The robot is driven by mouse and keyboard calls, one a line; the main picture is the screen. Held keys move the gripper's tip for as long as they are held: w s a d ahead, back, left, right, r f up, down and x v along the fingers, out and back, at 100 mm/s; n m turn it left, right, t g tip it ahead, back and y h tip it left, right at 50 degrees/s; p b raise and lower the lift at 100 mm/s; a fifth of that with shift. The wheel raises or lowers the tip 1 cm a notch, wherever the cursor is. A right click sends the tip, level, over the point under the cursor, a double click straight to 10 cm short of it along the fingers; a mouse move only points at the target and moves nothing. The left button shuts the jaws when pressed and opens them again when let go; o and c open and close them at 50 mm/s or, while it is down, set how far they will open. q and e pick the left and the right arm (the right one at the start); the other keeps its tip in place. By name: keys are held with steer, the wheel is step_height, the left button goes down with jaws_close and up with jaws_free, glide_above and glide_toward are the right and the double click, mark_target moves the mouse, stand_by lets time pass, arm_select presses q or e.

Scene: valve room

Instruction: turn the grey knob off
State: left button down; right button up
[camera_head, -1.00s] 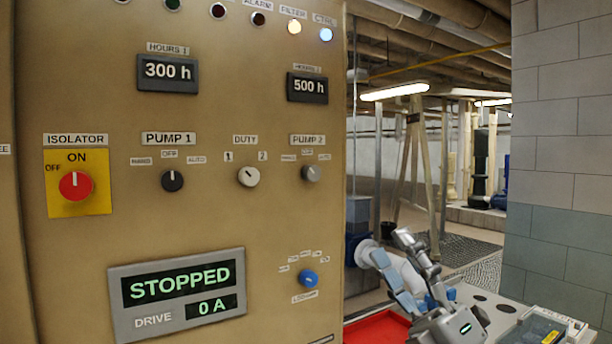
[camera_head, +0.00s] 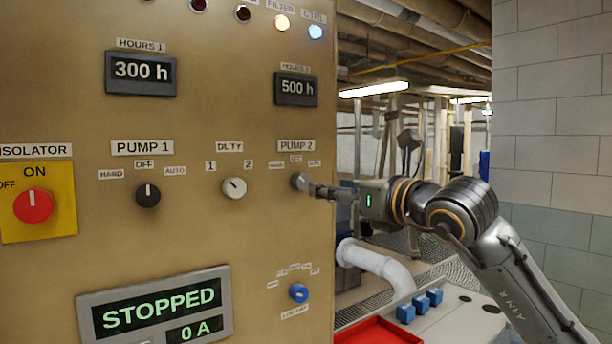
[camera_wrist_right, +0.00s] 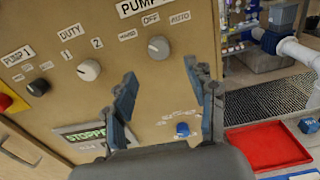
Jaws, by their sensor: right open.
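The grey knob (camera_head: 299,181) sits under the PUMP 2 label on the tan panel, below small position labels. The view is too small to tell which way its pointer faces. In the right wrist view the grey knob (camera_wrist_right: 159,47) lies just beyond the fingertips, under the OFF label, with HAND and AUTO labels either side. My right gripper (camera_head: 316,190) comes in from the right, its tips close by the knob. In the wrist view my right gripper (camera_wrist_right: 164,80) is open, its blue-grey fingers apart and nothing between them. My left gripper is not in view.
The white DUTY knob (camera_head: 234,188) and black PUMP 1 knob (camera_head: 147,195) are to the left. A blue knob (camera_head: 299,293) is below. The STOPPED display (camera_head: 157,308) and red isolator (camera_head: 34,205) are further left. A red tray (camera_head: 378,331) lies below right.

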mark_target(305, 183)
steer(key=p+x, duration=0.3)
steer(key=x, duration=0.4)
steer(key=shift+w+a+r, duration=0.1)
steer(key=shift+w+a, duration=0.15)
steer(key=shift+a, duration=0.1)
steer(key=shift+w+a+p, duration=0.3)
steer(key=shift+w, duration=0.15)
